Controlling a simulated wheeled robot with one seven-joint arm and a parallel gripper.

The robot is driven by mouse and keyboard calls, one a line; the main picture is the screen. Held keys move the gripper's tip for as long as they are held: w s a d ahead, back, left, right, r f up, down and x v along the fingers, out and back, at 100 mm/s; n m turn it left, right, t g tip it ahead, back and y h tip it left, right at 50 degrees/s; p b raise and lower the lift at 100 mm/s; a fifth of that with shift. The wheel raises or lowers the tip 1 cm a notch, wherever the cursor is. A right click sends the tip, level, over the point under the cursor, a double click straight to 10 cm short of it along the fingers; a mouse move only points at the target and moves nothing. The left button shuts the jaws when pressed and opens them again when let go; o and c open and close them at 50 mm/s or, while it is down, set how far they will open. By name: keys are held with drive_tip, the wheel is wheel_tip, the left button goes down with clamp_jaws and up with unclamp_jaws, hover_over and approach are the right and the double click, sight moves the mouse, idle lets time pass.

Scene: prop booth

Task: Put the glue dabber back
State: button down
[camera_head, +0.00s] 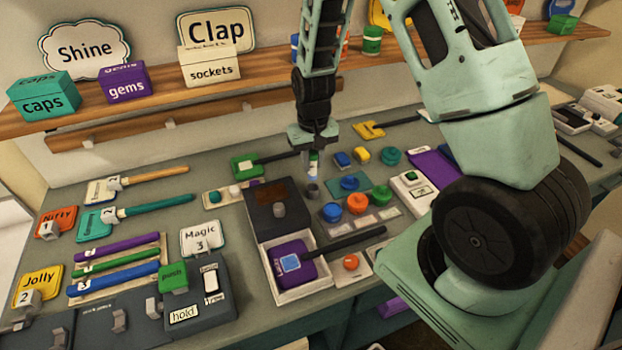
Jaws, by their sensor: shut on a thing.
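My gripper (314,148) points down over the middle of the counter. It is shut on a small upright stick-like thing with a pale and green body and a blue lower part, which I take to be the glue dabber (313,166). Its top is hidden between the fingers. A small dark grey round holder or cup (312,190) stands on the counter just below the dabber. The dabber's lower end appears close above the cup; I cannot tell whether they touch.
A dark box (272,219) and a white tray (305,292) with a purple block stand in front. A green block with a dark handle (244,165) lies behind left. A wooden shelf (160,104) runs along the wall.

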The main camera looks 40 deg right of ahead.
sight(313, 174)
drive_tip(key=shift+f+p, duration=0.7)
drive_tip(key=shift+f, duration=2.4)
drive_tip(key=shift+f, duration=0.1)
drive_tip(key=c, duration=1.2)
unclamp_jaws()
